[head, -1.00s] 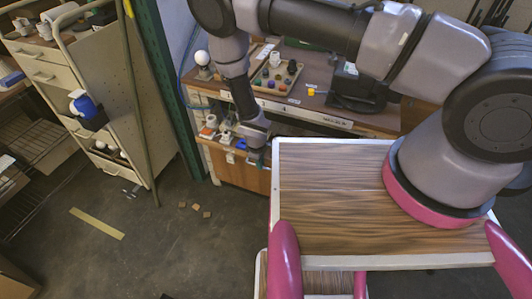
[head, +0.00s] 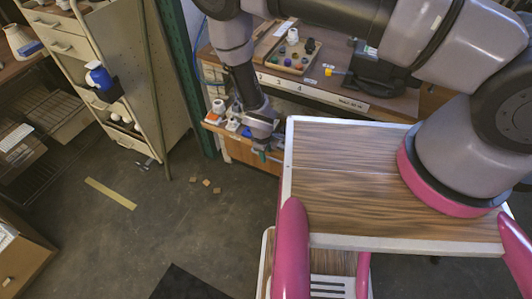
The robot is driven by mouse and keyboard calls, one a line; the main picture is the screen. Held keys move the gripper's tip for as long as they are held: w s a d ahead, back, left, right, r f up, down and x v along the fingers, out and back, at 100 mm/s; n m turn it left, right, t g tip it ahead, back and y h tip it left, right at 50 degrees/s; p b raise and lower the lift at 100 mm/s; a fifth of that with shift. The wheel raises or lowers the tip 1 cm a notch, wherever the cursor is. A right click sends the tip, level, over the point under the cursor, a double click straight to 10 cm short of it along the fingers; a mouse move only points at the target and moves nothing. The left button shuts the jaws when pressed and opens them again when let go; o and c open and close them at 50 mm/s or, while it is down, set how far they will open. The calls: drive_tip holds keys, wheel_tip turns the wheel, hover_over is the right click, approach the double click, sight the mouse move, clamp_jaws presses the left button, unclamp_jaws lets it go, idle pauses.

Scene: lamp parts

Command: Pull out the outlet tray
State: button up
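A shallow wooden tray (head: 213,126) with small white and coloured parts on it sticks out below the workbench top, left of centre in the head view. I take it to be the outlet tray; its right part is hidden behind my arm.
The workbench (head: 395,100) holds a wooden parts tray (head: 290,62) and a black device (head: 358,85). A green post (head: 198,110) stands close left of the tray. A beige cart (head: 135,70) is farther left.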

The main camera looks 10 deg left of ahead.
wheel_tip(320, 180, up, 11)
drive_tip(key=s, duration=0.2)
drive_tip(key=shift+a+f, duration=0.2)
drive_tip(key=shift+a, duration=0.15)
idle(0.5)
drive_tip(key=w+d+r+m+y, duration=0.1)
drive_tip(key=w+r+m, duration=0.3)
drive_tip(key=r, duration=0.5)
drive_tip(key=w+d+r+m, duration=0.1)
drive_tip(key=w+r, duration=0.4)
drive_tip(key=r, duration=0.4)
drive_tip(key=w+d+r+m+y, duration=0.15)
drive_tip(key=d+r, duration=0.25)
drive_tip(key=r, duration=0.4)
drive_tip(key=w+d+r+m, duration=0.3)
drive_tip(key=d+r, duration=0.1)
drive_tip(key=r, duration=0.5)
drive_tip(key=s+d+r+m+t, duration=0.1)
drive_tip(key=s+d+r+m, duration=0.1)
drive_tip(key=d+r, duration=0.55)
drive_tip(key=s+d+r+m+t, duration=0.25)
drive_tip(key=d+r, duration=0.35)
drive_tip(key=r, duration=0.3)
drive_tip(key=s+d+r+m+t, duration=0.1)
drive_tip(key=s+d+r+m, duration=0.3)
drive_tip(key=s+d+r, duration=0.4)
drive_tip(key=s, duration=0.3)
drive_tip(key=shift+t, duration=0.35)
